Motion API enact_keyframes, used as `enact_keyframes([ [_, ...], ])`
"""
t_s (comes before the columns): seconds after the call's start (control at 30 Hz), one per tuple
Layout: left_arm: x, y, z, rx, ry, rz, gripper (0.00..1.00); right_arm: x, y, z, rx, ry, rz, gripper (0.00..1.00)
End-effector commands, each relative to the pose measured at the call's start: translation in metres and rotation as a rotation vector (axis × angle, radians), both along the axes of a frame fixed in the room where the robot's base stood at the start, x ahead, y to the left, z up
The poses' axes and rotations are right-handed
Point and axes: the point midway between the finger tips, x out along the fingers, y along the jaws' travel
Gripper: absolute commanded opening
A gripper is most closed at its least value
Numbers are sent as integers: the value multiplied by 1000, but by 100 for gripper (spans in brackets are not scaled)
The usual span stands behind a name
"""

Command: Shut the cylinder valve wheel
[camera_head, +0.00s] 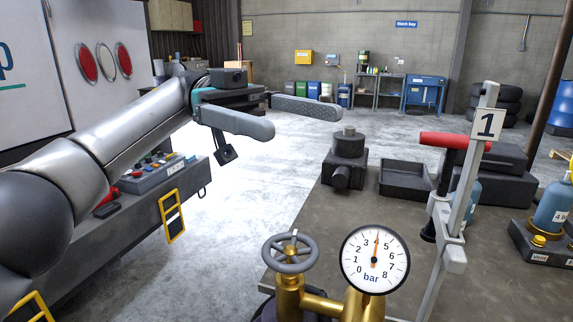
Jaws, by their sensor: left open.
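The grey valve wheel (290,254) sits on a brass valve body (310,302) at the bottom middle of the head view. A round white gauge marked bar (375,260) stands just right of it, its needle pointing up near 4. My left gripper (303,120) is in the upper middle, its two grey fingers spread wide with nothing between them. In the picture it is above the wheel and well apart from it. My right gripper is not in view.
A grey post with a "1" plate (487,124) and a red handle (455,141) stand right of the gauge. A dark block (345,160), an empty black tray (406,180) and a blue cylinder (552,208) are on the bench (330,215). A cart with a control box (150,180) is left.

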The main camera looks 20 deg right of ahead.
Motion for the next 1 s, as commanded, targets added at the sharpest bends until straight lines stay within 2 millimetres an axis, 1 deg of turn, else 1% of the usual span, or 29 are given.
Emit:
enact_keyframes([
  [0.03, -1, 0, 12, 0, -2, -2, 100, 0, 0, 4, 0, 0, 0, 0],
  [0.1, 0, -1, 21, 0, -1, -1, 100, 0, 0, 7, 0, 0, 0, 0],
  [0.2, 0, 0, 30, 1, 0, 0, 100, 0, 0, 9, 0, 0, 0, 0],
  [0.33, 0, 0, 35, 1, 0, -1, 100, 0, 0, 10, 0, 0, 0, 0],
  [0.57, 0, 0, 35, 1, 0, -1, 100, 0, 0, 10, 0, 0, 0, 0],
  [0.87, 2, -1, 33, -13, 11, 9, 67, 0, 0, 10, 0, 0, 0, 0],
  [0.97, 13, -6, 25, -82, 57, 61, 56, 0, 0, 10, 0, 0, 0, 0],
  [1.0, 21, -10, 21, -129, 87, 99, 52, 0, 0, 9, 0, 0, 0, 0],
])
